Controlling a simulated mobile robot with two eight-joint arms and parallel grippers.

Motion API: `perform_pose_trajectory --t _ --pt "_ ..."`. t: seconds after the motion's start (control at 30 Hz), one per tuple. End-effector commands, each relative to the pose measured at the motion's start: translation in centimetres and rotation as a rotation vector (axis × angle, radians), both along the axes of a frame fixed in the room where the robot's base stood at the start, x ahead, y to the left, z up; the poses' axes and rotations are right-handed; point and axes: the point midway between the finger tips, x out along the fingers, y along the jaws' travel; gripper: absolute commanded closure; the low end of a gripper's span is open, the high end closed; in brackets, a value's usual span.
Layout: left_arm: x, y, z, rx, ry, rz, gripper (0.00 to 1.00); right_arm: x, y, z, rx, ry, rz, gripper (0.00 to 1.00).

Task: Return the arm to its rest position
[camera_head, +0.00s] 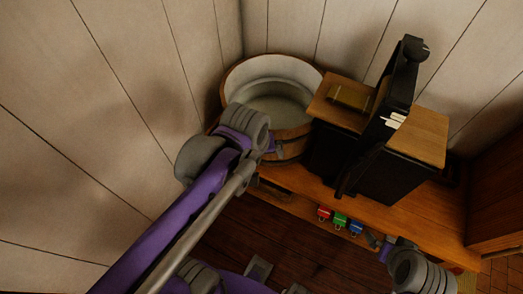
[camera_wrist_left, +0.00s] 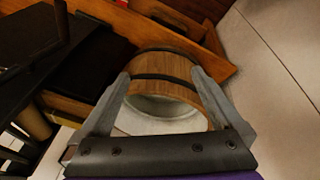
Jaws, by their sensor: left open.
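My left arm (camera_head: 190,210), purple and grey, reaches in from the lower left of the head view. Its wrist is in front of a round wooden tub (camera_head: 290,70). The left gripper (camera_head: 268,150) is mostly hidden behind its own wrist there. In the left wrist view the left gripper (camera_wrist_left: 160,75) has its two grey fingers wide apart, with nothing held. The tub (camera_wrist_left: 165,65) shows beyond and between the fingers. Part of my right arm (camera_head: 415,272) shows at the lower right; its gripper (camera_head: 376,242) is too small to read.
A black stove-like block (camera_head: 385,175) with wooden side tops stands right of the tub on a wooden bench (camera_head: 420,210). A brass-coloured box (camera_head: 350,97) lies on one top. Red (camera_head: 324,213), green (camera_head: 340,219) and blue (camera_head: 356,228) items sit along the bench front. Plank walls (camera_head: 100,110) close the left.

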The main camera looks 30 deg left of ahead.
Motion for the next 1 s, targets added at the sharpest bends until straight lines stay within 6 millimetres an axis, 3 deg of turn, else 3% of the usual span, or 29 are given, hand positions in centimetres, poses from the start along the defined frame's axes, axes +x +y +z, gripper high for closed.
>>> perform_pose_trajectory --t 0.33,0.6,0.7,1.0 --pt "-0.4 -0.2 -0.4 0.014 -0.014 -0.045 0.00 0.0 0.0 0.0 0.000 0.000 0.000 0.00" --pt "-3.9 -1.3 -3.7 0.170 -0.128 -0.452 0.00 0.0 0.0 0.0 0.000 0.000 0.000 0.00" --pt "-4.5 -1.5 -4.3 0.206 -0.150 -0.530 0.00 0.0 0.0 0.0 0.000 0.000 0.000 0.00" --pt "-4.5 -1.5 -4.3 0.214 -0.155 -0.547 0.00 0.0 0.0 0.0 0.000 0.000 0.000 0.00"
